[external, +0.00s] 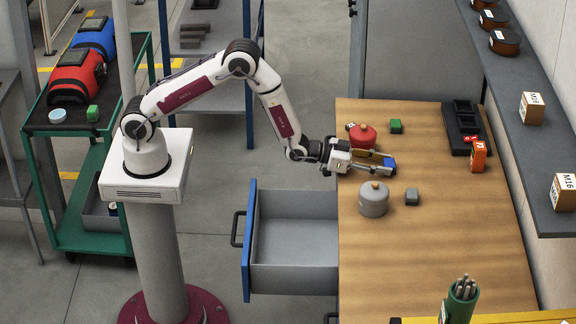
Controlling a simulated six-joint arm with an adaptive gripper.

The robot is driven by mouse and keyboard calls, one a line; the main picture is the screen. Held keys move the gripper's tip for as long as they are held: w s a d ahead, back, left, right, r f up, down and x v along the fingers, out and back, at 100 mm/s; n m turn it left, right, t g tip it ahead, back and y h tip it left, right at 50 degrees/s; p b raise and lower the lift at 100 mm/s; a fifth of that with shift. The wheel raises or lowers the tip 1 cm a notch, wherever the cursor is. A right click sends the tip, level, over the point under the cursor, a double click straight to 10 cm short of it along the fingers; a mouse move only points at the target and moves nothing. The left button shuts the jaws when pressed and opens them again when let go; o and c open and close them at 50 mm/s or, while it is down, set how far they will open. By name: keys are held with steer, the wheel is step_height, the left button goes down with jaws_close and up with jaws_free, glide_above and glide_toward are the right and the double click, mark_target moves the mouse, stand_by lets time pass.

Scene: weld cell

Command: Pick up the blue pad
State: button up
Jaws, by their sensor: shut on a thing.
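The blue pad (389,162) is a small blue block at the tips of my gripper (384,164), over the left part of the wooden workbench (440,250). My gripper reaches in from the left with its fingers pointing right and is shut on the pad. The fingers cover part of the pad. I cannot tell from this view whether the pad is touching the bench or is raised above it.
A green block (396,126), a grey block (412,197), a black tray (461,122) and an orange box (479,156) are nearby. An open drawer (293,277) juts out left.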

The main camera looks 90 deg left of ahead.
step_height(320, 180, up, 10)
steer(key=shift+f, duration=0.15)
stand_by(0.6)
stand_by(0.6)
